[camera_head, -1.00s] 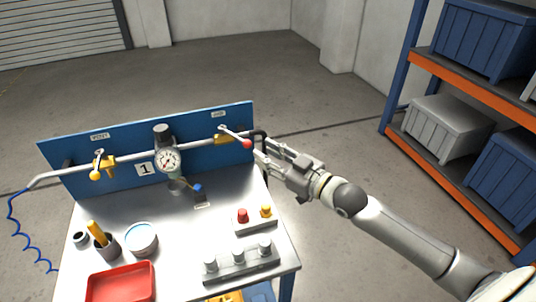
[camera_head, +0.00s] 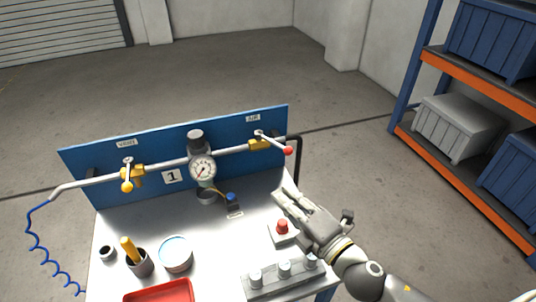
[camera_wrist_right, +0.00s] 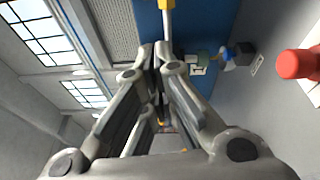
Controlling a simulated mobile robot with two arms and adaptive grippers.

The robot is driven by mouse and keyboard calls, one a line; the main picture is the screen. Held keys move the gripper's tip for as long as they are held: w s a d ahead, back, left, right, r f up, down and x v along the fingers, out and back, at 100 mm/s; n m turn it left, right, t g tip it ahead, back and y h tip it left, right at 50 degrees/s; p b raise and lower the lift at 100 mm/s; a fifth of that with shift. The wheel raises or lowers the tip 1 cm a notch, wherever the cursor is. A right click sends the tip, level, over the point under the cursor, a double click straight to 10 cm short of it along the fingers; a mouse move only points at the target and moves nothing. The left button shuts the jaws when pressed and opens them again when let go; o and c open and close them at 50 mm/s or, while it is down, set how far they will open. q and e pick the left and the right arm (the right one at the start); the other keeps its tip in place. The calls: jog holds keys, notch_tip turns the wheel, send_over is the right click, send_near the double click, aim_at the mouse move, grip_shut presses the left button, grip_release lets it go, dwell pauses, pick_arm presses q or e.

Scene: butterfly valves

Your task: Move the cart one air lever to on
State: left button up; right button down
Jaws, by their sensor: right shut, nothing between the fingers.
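The air lever (camera_head: 273,142) is a thin metal handle with a red ball at its end, on a yellow valve (camera_head: 260,145) under the AIR label. It lies nearly along the pipe and slopes down to the right. My right gripper (camera_head: 281,196) is shut and empty, below the red ball and apart from it, over the right side of the cart top. In the right wrist view its fingers (camera_wrist_right: 158,50) come together before the blue panel (camera_wrist_right: 205,18). My left gripper is not in view.
A red button (camera_head: 282,226) sits close beside my right gripper. A blue-handled valve (camera_head: 232,197), a pressure gauge (camera_head: 203,168) and the yellow-knobbed vent lever (camera_head: 127,176) are to the left. A cup (camera_head: 140,264), a round tub (camera_head: 176,255) and a red tray (camera_head: 160,292) stand in front.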

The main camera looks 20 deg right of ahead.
aim_at(273, 142)
jog(key=w+r+p, duration=0.1)
jog(key=w+p, duration=0.3)
jog(key=w, duration=0.7)
jog(key=shift+d+r+n+p, duration=0.25)
jog(key=shift+r+n+p, duration=0.05)
jog(key=shift+r+p, duration=0.1)
jog(key=shift+w, duration=0.1)
jog(key=shift+d+f+n+y+b, duration=0.1)
jog(key=shift+d+n+y+b, duration=0.2)
jog(key=shift+y+b, duration=0.1)
